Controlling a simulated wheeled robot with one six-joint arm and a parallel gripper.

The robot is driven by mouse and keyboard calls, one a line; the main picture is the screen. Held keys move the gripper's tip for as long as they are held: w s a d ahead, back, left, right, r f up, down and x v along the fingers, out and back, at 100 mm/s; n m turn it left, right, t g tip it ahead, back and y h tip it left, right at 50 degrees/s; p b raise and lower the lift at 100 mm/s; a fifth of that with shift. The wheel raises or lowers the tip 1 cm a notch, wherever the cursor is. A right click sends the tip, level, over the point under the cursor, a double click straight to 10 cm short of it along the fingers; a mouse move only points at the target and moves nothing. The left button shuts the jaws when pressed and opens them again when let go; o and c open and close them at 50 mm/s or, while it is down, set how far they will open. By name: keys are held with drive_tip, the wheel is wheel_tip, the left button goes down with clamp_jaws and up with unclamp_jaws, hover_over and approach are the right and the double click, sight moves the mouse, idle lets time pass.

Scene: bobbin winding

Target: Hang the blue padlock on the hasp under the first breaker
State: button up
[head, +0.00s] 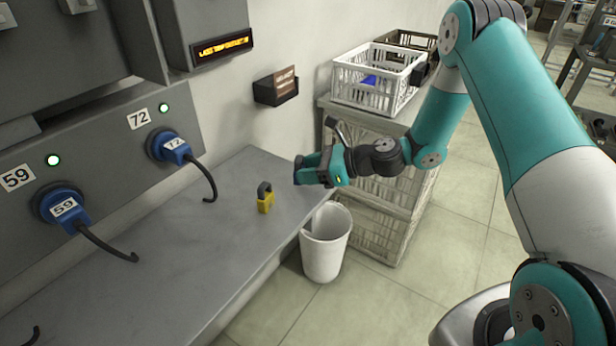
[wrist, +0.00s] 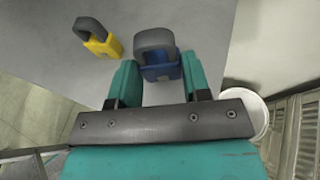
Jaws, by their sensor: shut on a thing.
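The blue padlock (wrist: 161,72), with a thick grey shackle, sits between the two teal fingers in the wrist view. My gripper (head: 308,172) is shut on its body, and the shackle sticks out past the fingertips. In the head view my gripper is above the right end of the grey bench, and the padlock is hardly visible there. I cannot make out a breaker or a hasp for certain; grey boxes with small light fittings (head: 78,5) are cut off at the top left.
A yellow padlock (head: 265,200) stands on the bench (head: 190,255), left of my gripper. Blue plugs marked 59 (head: 62,207) and 72 (head: 172,147) with hanging cables sit in the wall panel. A white bin (head: 325,255) and stacked crates (head: 375,85) stand at the right.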

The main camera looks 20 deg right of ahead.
drive_tip(key=shift+f, duration=0.8)
drive_tip(key=shift+f, duration=0.1)
drive_tip(key=o, duration=1.1)
